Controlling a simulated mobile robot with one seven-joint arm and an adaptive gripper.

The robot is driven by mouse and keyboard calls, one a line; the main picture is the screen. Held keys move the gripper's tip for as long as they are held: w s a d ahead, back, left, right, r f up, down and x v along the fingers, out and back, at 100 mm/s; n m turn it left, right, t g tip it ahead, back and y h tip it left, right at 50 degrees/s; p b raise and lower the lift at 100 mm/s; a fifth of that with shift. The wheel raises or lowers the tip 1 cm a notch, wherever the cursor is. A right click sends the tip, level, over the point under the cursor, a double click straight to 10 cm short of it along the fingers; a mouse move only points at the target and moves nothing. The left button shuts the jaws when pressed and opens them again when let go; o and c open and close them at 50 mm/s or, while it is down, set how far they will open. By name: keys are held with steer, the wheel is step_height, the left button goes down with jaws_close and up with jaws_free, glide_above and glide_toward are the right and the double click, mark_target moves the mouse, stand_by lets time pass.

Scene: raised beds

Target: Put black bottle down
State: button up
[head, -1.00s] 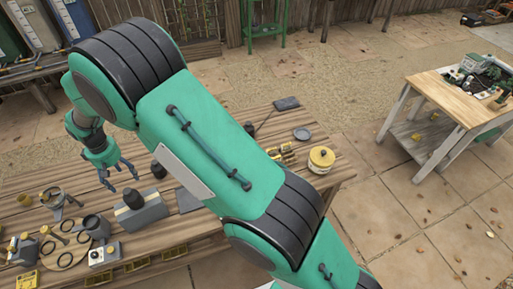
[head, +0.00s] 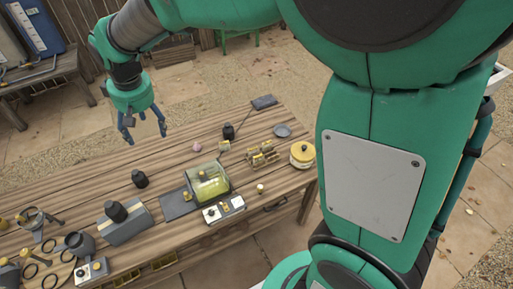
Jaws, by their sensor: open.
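Several small black bottle-like things stand on the wooden table (head: 60,195); I cannot tell which one the task means. One black bottle (head: 140,179) stands upright on bare planks at the middle left. Another black bottle (head: 228,131) stands farther back. A third dark round-topped thing (head: 116,211) is at the grey box.
A grey box (head: 126,228), a clear-lidded yellow-green container (head: 207,185), a white control box (head: 224,209) and a yellow-lidded pot (head: 302,154) stand on the table. Rings and a grey mug crowd the left front. Bare planks lie around the middle-left bottle.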

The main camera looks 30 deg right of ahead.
steer(key=s+d+r+m+t, duration=0.2)
steer(key=s+d+r, duration=0.6)
steer(key=s+d, duration=0.45)
steer(key=s+d+m, duration=0.1)
steer(key=s+d, duration=0.4)
steer(key=s, duration=0.3)
steer(key=s+d+m+t, duration=0.1)
steer(key=s+d+m, duration=0.1)
steer(key=s+d, duration=0.3)
steer(key=s, duration=0.3)
steer(key=shift+s+d+h, duration=0.15)
steer(key=shift+s+h, duration=0.25)
step_height(320, 180, down, 17)
steer(key=b, duration=1.6)
steer(key=shift+r, duration=0.2)
